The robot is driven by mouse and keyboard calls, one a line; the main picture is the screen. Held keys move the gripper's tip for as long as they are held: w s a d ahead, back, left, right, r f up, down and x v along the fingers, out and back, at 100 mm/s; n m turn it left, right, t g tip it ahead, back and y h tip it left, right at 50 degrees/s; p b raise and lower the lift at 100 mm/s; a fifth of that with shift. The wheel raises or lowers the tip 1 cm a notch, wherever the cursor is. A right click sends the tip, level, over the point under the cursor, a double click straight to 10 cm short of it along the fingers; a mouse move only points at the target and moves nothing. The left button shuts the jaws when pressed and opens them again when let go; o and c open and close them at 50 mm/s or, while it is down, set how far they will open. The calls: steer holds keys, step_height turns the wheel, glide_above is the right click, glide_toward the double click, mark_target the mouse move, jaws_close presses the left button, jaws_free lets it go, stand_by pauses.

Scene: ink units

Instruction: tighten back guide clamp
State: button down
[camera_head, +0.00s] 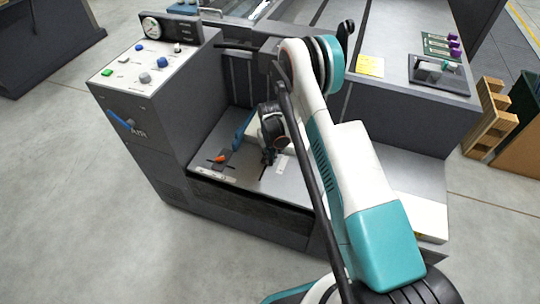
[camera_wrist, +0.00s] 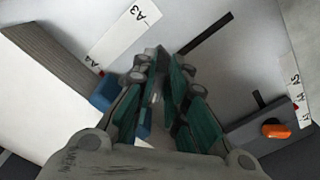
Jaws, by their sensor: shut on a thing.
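My gripper (camera_wrist: 160,65) points down at the pale printed bed of the machine. In the wrist view its green-padded fingers are closed around a narrow grey part (camera_wrist: 157,88), mostly hidden, which I take to be the back guide clamp. A blue piece (camera_wrist: 105,92) shows beside and behind the left finger. An orange knob (camera_wrist: 277,130) on a dark grey block stands apart at right; it also shows in the head view (camera_head: 219,158). In the head view my gripper (camera_head: 268,158) is low over the bed, and the clamp there is hidden.
A grey bar (camera_wrist: 58,72) runs in from the upper left of the wrist view. Size labels, including A3 (camera_wrist: 125,32), mark the bed. The control panel cabinet (camera_head: 140,110) walls the recess at left. A tray (camera_head: 440,75) and yellow note (camera_head: 370,66) lie on the right-hand top.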

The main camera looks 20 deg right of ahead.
steer(key=m, duration=0.4)
steer(key=shift+w+a, duration=0.1)
steer(key=shift+a, duration=0.25)
steer(key=m, duration=0.4)
steer(key=shift+w+a, duration=0.15)
steer(key=shift+a, duration=0.05)
steer(key=m, duration=0.4)
steer(key=shift+w+a+m, duration=0.2)
steer(key=shift+m, duration=0.1)
steer(key=shift+w+m, duration=0.25)
steer(key=shift+m, duration=1.55)
steer(key=c, duration=1.6)
jaws_free()
